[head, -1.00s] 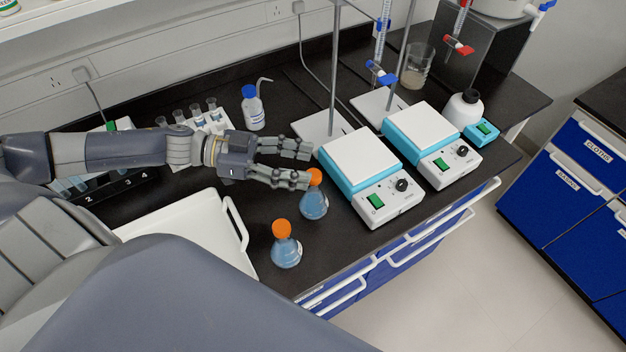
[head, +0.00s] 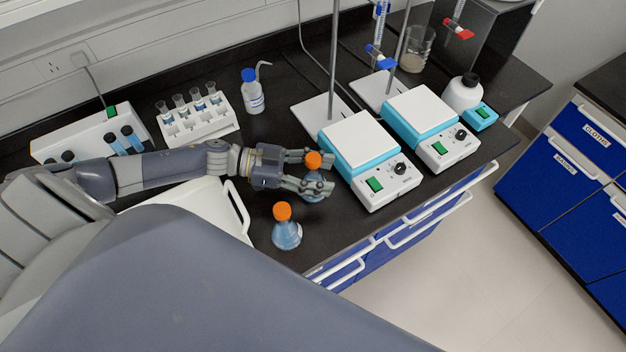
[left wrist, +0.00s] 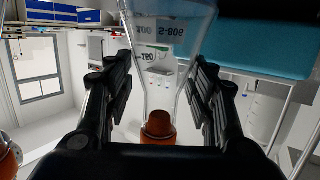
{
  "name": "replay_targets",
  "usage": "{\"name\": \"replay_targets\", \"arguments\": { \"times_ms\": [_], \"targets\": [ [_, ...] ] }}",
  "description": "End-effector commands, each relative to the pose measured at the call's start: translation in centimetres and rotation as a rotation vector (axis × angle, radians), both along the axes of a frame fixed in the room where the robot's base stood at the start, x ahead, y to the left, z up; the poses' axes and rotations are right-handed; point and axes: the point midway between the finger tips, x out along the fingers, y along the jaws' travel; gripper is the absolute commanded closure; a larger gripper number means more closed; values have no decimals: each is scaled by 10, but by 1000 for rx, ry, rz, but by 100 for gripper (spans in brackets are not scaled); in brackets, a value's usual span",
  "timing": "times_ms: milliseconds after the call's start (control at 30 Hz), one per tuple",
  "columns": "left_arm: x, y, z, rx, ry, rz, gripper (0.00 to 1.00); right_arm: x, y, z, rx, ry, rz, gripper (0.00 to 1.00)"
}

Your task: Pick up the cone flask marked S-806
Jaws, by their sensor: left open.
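The cone flask marked S-806 (head: 314,178) has blue liquid and an orange cap, and stands on the black bench beside the nearer hotplate. Its S-806 marking reads clearly in the left wrist view, where the flask (left wrist: 165,50) appears upside down. My left gripper (head: 321,172) is open, with its fingers on either side of the flask's upper part. In the left wrist view the flask lies between the open fingers (left wrist: 161,78), with a gap at each side. The fingers hide part of the flask in the head view. My right gripper is out of view.
A second orange-capped flask (head: 286,233) stands close by, nearer the bench's front edge. Two stirrer hotplates (head: 370,160) with stands are to the right. A white tray (head: 240,213) lies under my left arm. A tube rack (head: 197,120) and a blue-capped bottle (head: 252,95) stand behind.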

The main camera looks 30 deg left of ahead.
Motion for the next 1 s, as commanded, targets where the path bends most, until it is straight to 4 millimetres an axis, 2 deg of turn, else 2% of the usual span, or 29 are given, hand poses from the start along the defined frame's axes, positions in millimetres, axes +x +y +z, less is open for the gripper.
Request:
{"name": "replay_targets", "arguments": {
  "times_ms": [167, 433, 467, 633, 667, 833, 1000],
  "targets": [
    [10, -19, -2, -1, -2, 1, 49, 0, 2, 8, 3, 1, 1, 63],
    [11, -22, -5, 1, 0, 1, 49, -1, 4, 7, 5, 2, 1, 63],
    [11, -21, -5, 1, 0, 1, 53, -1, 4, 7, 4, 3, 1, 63],
    [11, -21, -5, 1, 0, 1, 92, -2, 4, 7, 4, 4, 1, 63],
    [11, -21, -5, 1, 0, 1, 95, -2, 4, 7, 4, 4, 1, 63],
    [11, -22, -5, 1, 0, 1, 100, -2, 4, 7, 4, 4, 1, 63],
    [10, -22, -6, 1, 2, 1, 100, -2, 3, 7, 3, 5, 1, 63]
  ]
}}
